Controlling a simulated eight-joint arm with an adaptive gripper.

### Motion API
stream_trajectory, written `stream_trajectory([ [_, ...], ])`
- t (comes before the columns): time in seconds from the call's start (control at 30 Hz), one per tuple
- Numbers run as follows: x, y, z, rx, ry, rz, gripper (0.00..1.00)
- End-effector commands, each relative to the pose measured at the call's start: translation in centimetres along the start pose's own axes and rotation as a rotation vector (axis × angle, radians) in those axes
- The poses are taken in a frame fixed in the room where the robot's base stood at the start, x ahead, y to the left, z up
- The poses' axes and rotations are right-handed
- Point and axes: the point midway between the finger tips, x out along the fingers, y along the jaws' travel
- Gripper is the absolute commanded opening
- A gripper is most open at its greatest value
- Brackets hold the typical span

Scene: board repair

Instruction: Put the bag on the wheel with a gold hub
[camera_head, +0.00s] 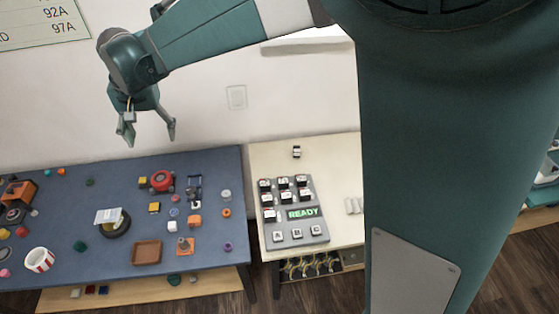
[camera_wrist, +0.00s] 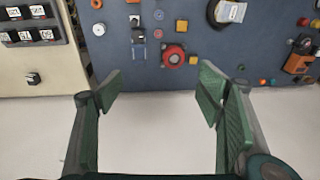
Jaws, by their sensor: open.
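A black wheel (camera_head: 117,231) lies flat on the blue table, with a small patch of gold at its middle. A pale, flat bag (camera_head: 107,215) lies over the wheel's upper left part and hides part of the hub. The wrist view shows the bag (camera_wrist: 237,12) on the black wheel (camera_wrist: 213,16) at the top edge. My gripper (camera_head: 148,133) is open and empty, raised above the table's back edge near the wall. Its spread fingers (camera_wrist: 162,92) have nothing between them in the wrist view.
The blue table (camera_head: 75,205) holds many small parts, a red wheel (camera_head: 161,181), a brown tray (camera_head: 147,252) and a striped mug (camera_head: 39,260). A pale table (camera_head: 340,220) on the right bears a keypad panel (camera_head: 293,210) reading READY. The air around my gripper is clear.

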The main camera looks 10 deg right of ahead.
Motion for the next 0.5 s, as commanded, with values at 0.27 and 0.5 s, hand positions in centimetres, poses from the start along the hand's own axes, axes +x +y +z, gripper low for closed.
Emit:
stream_trajectory([
  [0.27,-4.2,7.9,0.0,0.002,0.054,-0.017,0.66],
  [0.5,-7.1,14.3,1.0,0.0,0.102,-0.026,0.66],
])
